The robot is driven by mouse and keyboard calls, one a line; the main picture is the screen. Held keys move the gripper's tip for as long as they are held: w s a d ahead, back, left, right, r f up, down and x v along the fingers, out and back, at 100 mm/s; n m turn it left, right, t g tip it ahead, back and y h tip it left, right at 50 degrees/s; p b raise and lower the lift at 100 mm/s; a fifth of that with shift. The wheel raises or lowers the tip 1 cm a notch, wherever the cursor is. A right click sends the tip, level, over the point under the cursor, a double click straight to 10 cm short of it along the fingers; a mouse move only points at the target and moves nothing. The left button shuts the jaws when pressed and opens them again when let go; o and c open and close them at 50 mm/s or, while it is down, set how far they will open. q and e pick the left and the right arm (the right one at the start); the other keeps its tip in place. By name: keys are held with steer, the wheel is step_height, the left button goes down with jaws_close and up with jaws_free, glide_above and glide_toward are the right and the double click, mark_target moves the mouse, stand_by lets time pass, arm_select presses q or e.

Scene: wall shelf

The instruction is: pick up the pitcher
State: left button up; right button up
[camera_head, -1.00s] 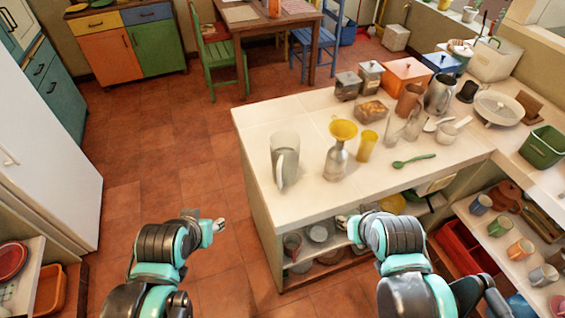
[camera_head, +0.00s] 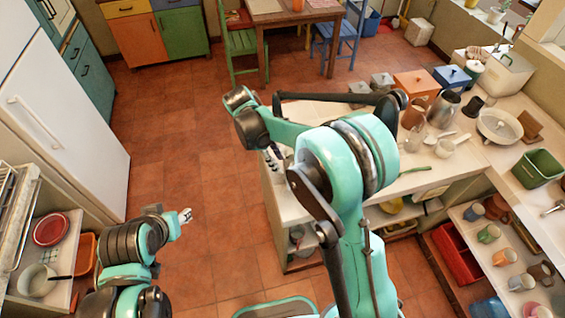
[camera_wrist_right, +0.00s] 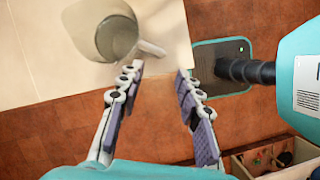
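The pitcher is clear glass with a handle. In the right wrist view the pitcher (camera_wrist_right: 117,35) stands at the top, on the pale counter near its edge, its handle pointing towards the fingers. My right gripper (camera_wrist_right: 158,72) is open and empty, with its fingertips just short of the handle. In the head view my right arm hides the pitcher, and the right gripper (camera_head: 272,160) shows only partly at the counter's left end. My left gripper (camera_head: 185,215) is over the floor at the lower left, too small to tell its opening.
The white counter (camera_head: 415,183) holds a metal jug (camera_head: 443,108), canisters and bowls further right. A green bin (camera_head: 540,168) stands at far right. Mugs sit on the shelf below. The tiled floor (camera_head: 185,140) left of the counter is clear.

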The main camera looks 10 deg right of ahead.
glide_toward(288, 189)
steer(key=d, duration=0.2)
steer(key=x, duration=0.5)
steer(key=shift+w+f+b, duration=0.1)
steer(key=shift+f+b, duration=0.2)
steer(key=shift+f, duration=0.05)
jaws_close()
steer(key=shift+r, duration=0.1)
